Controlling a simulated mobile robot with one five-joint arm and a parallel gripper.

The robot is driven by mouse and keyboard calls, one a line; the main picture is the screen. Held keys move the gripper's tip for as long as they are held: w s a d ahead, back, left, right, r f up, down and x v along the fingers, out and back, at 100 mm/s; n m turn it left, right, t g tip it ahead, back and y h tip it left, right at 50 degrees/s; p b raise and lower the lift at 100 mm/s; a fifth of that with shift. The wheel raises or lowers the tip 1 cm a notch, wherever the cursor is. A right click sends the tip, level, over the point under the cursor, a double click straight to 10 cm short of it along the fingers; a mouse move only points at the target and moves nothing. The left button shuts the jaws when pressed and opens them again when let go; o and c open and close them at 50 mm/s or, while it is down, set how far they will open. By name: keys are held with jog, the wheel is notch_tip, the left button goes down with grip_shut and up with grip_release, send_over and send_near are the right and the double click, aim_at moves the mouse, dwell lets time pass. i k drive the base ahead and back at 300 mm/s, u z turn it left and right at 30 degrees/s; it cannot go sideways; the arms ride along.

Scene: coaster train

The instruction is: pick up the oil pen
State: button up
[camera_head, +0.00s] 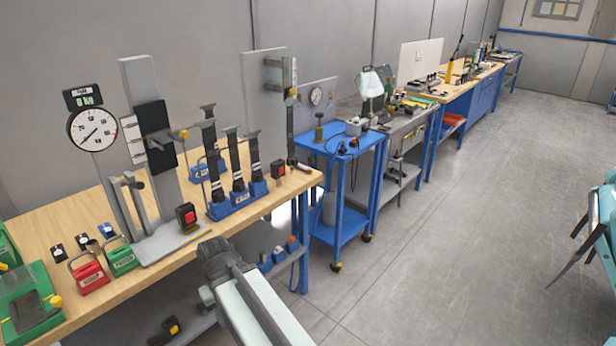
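I cannot pick out an oil pen in this view; anything that small on the benches is too small to tell. My arm reaches in from the bottom centre. Its dark end, where my gripper (215,258) is, shows in front of the near bench's front edge. The fingers cannot be made out, so I cannot tell whether they are open or shut, or whether they hold anything.
The near wooden bench (75,215) carries a dial gauge stand (93,130), red (88,278) and green (121,262) blocks, and a blue tool rack (238,200). A blue cart (350,228) and more benches stand beyond. Grey floor (460,210) is open; teal equipment (604,220) stands right.

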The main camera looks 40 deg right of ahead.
aim_at(302, 167)
jog(key=k, duration=0.6)
jog(key=z, duration=1.75)
jog(key=i, duration=1.25)
jog(key=u, duration=1.3)
jog(key=i, duration=1.05)
jog(key=z, duration=0.1)
